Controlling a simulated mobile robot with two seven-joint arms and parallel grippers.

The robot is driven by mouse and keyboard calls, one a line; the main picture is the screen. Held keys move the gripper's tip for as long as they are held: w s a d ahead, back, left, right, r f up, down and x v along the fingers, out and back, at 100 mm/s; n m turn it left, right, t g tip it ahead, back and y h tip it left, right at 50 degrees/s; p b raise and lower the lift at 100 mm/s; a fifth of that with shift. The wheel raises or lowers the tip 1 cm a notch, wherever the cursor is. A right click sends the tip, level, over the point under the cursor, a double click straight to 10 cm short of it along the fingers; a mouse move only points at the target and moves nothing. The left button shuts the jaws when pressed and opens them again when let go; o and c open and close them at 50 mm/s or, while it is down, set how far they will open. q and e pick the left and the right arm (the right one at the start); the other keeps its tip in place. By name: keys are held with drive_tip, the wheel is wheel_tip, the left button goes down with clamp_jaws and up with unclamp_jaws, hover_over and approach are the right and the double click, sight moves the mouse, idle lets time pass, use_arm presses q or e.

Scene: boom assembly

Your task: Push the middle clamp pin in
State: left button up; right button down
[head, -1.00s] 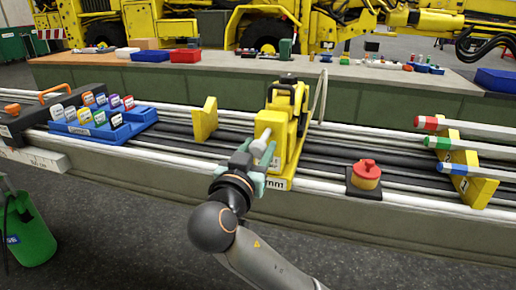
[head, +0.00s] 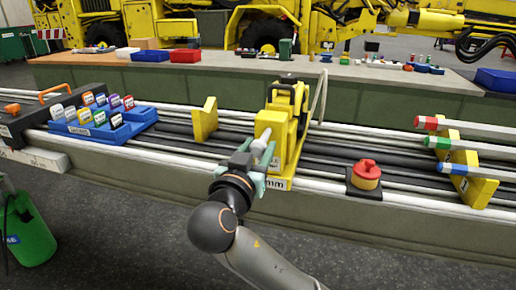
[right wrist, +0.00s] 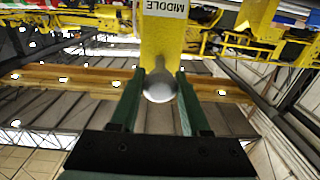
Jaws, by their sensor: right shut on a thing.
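The yellow clamp (head: 285,115) stands on the rails in the middle of the head view. The middle clamp pin (head: 261,148) is a pale grey rod that sticks out of its near face. In the right wrist view, the round end of the pin (right wrist: 160,86) sits between my green fingers, below the yellow plate (right wrist: 162,40) marked MIDDLE. My right gripper (head: 254,168) is shut on the pin, close in front of the clamp. How deep the pin sits is hidden. My left gripper is not in view.
A red knob on a yellow base (head: 366,174) stands right of the clamp. A yellow bracket (head: 204,119) and a blue tray of labelled blocks (head: 75,127) are to the left. A yellow holder with coloured-tip rods (head: 475,188) is at right. A workbench (head: 225,78) runs behind.

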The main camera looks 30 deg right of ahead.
sight(264, 134)
drive_tip(key=x, duration=0.4)
drive_tip(key=shift+b, duration=0.4)
drive_tip(key=shift+w+d, duration=0.25)
drive_tip(key=shift+d, duration=0.05)
drive_tip(key=shift+r, duration=0.15)
drive_tip(key=c, duration=0.8)
unclamp_jaws()
drive_tip(key=shift+o, duration=0.8)
drive_tip(key=shift+w+d, duration=0.1)
drive_tip(key=shift+o, duration=1.2)
